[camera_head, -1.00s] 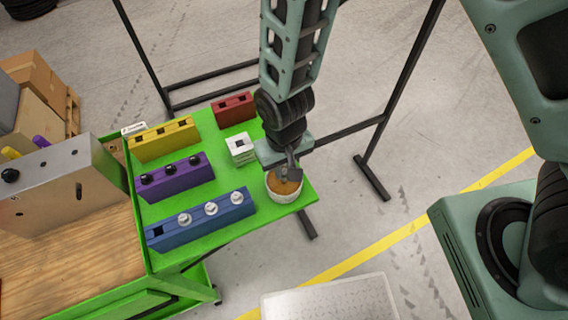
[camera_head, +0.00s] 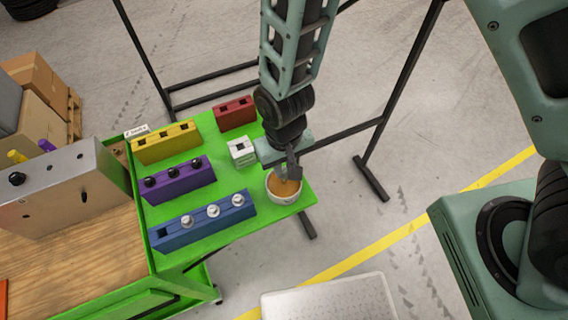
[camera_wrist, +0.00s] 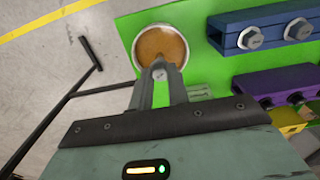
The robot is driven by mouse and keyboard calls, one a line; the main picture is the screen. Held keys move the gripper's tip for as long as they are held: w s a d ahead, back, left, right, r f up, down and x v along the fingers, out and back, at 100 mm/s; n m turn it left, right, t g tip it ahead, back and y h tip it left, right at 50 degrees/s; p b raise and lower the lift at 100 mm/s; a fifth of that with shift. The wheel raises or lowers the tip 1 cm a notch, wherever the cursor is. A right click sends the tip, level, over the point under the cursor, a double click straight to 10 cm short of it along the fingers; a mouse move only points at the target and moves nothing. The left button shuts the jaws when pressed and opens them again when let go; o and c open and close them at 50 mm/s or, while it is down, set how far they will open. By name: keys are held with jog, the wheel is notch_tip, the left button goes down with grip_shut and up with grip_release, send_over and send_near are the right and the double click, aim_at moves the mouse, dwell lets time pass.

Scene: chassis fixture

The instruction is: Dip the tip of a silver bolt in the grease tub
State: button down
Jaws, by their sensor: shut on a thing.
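My gripper (camera_head: 292,176) points down at the grease tub, with its fingers closed. In the wrist view its fingertips (camera_wrist: 159,78) are shut on a silver bolt (camera_wrist: 159,73), of which only a small part shows. The grease tub (camera_head: 284,198) is a round white bowl of orange-brown grease at the near right corner of the green table. It also shows in the wrist view (camera_wrist: 139,38). The fingertips overlap its edge there. The bolt's tip is hidden, so contact with the grease cannot be told. A blue rack (camera_head: 205,229) holds three silver bolts (camera_head: 213,211) and has one empty hole.
A purple rack (camera_head: 179,184) with black bolts, a yellow rack (camera_head: 166,147), a red rack (camera_head: 235,113) and a white block (camera_head: 241,152) stand on the green table (camera_head: 225,180). A metal chassis (camera_head: 55,185) stands at the left on a wooden top (camera_head: 70,255).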

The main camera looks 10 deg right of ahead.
aim_at(284, 170)
jog(key=shift+r+p, duration=1.65)
jog(key=shift+r, duration=0.55)
jog(key=shift+f, duration=0.15)
